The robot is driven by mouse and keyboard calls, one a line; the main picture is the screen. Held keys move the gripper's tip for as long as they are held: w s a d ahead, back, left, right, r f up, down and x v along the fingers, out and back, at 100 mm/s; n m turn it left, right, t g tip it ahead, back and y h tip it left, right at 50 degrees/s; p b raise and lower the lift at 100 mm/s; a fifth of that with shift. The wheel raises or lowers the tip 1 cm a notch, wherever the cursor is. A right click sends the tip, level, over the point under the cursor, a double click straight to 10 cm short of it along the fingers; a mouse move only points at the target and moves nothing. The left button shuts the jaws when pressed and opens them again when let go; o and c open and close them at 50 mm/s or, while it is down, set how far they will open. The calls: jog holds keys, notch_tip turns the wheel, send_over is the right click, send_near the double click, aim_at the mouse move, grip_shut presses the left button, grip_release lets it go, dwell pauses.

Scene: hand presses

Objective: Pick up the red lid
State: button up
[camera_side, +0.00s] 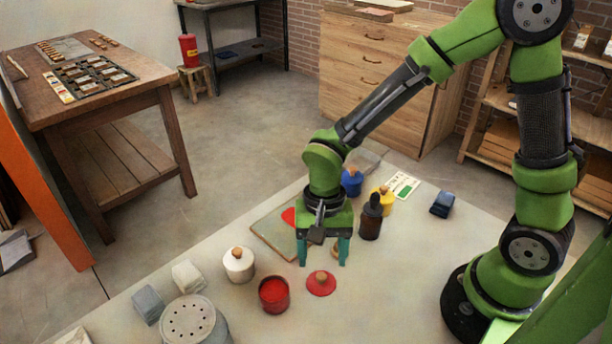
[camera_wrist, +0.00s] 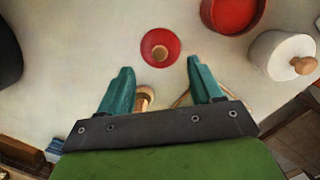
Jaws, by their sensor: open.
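The red lid (camera_side: 321,284) is a small round disc with a wooden knob, lying flat on the pale work surface. It also shows in the wrist view (camera_wrist: 160,47), just beyond my fingertips and roughly centred between them. My gripper (camera_side: 323,264) is above the surface with its two teal fingers apart and pointing down. The fingers show again in the wrist view (camera_wrist: 160,72). An open red pot (camera_side: 273,295) stands left of the lid, apart from it; the wrist view shows it at the top (camera_wrist: 232,12).
A white lidded jar (camera_side: 239,264) stands left of the red pot. A dark bottle (camera_side: 371,217), a yellow pot (camera_side: 384,201) and a blue pot (camera_side: 352,182) stand behind right. A board (camera_side: 268,236) lies behind my gripper. The surface right of the lid is clear.

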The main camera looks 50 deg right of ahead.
aim_at(322, 275)
jog(key=f, duration=0.4)
jog(key=shift+s+a+f, duration=0.3)
jog(key=shift+s+a, duration=0.05)
jog(key=shift+a, duration=0.05)
jog(key=c, duration=1.1)
jog(key=shift+c, duration=0.2)
